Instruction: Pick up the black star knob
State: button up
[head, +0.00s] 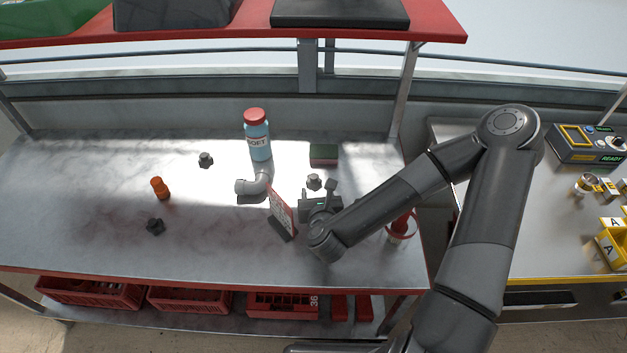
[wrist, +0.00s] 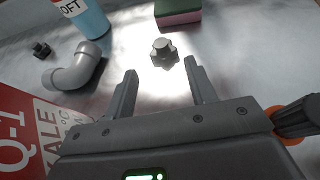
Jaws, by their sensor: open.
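A star-shaped knob (wrist: 163,53) with a raised hub stands on the bench just beyond my fingertips in the wrist view. It looks dark grey under glare, and it also shows in the head view (head: 314,182) beside my gripper. My gripper (head: 319,192) is open and empty. In the wrist view its fingers (wrist: 160,82) point toward this knob, which lies ahead of the gap between them. A similar dark knob (head: 205,159) stands farther left, also in the wrist view (wrist: 41,49). A third, blacker knob (head: 155,226) lies at front left; its exact shape is unclear.
A grey pipe elbow (head: 253,185), a blue bottle (head: 259,147) and a red-and-white sign (head: 281,213) stand left of my gripper. A green-and-pink sponge (head: 323,154) lies behind the near knob. An orange object (head: 160,188) stands left. A red shelf (head: 240,31) overhangs the back.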

aim_at(314, 178)
jog(key=x, duration=1)
jog(key=shift+w, duration=0.35)
jog(key=shift+c, duration=0.4)
jog(key=shift+f, duration=0.1)
grip_shut()
jog(key=shift+s+f, duration=0.1)
jog(key=r, duration=0.2)
jog(key=d+r, duration=0.1)
jog(key=r, duration=0.2)
jog(key=shift+d, duration=0.1)
jog(key=s+d+r, duration=0.3)
jog(key=d+r, duration=0.3)
jog(key=d, duration=0.4)
